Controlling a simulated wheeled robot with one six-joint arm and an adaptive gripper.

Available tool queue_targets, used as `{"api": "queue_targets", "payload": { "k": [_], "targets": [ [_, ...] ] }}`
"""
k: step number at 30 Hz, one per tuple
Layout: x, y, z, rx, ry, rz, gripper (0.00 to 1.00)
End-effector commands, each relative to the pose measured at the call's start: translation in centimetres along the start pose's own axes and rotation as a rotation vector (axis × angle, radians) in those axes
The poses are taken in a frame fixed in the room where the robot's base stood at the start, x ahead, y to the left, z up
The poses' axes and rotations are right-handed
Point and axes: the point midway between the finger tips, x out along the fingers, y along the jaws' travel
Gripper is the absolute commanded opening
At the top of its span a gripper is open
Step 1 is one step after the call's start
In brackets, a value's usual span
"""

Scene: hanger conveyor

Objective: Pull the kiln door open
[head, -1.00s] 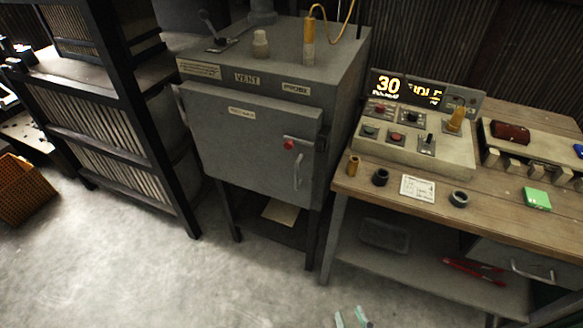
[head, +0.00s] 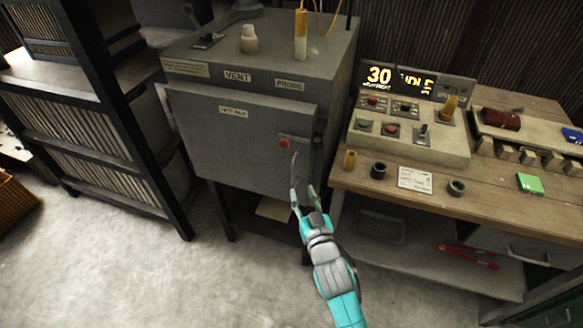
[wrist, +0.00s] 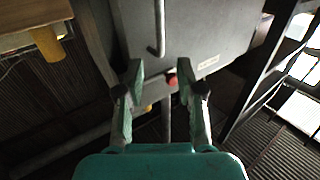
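The grey kiln door (head: 235,155) looks closed on the front of the kiln (head: 275,50). A red knob (head: 284,143) sits on the latch near the door's right edge. In the wrist view the pale bar handle (wrist: 160,30) stands on the door, beyond the fingertips. The gripper fingers (wrist: 161,78) are spread with nothing between them. The red knob (wrist: 172,80) shows in the gap, farther back. I see no contact with the handle.
A workbench (head: 470,190) with a control box (head: 410,140) stands close on the right. A dark slatted rack (head: 90,120) stands left of the kiln. The concrete floor (head: 130,275) in front of the kiln and rack is clear.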

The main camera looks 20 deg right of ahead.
Motion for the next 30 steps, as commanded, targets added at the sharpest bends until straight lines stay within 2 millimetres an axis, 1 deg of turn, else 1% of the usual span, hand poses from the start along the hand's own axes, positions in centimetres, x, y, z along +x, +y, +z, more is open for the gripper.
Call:
{"api": "queue_targets", "payload": {
  "k": [5,12,18,24,30],
  "targets": [
    [2.0,0.0,-0.1,0.001,0.001,0.001,0.37],
    [6.0,0.1,-0.1,0.000,0.002,0.001,0.37],
    [8.8,0.0,0.0,0.001,0.001,0.000,0.37],
    [10.2,0.0,0.0,0.000,0.000,0.000,0.37],
    [10.4,0.0,0.0,0.000,0.001,0.000,0.37]
  ]
}}
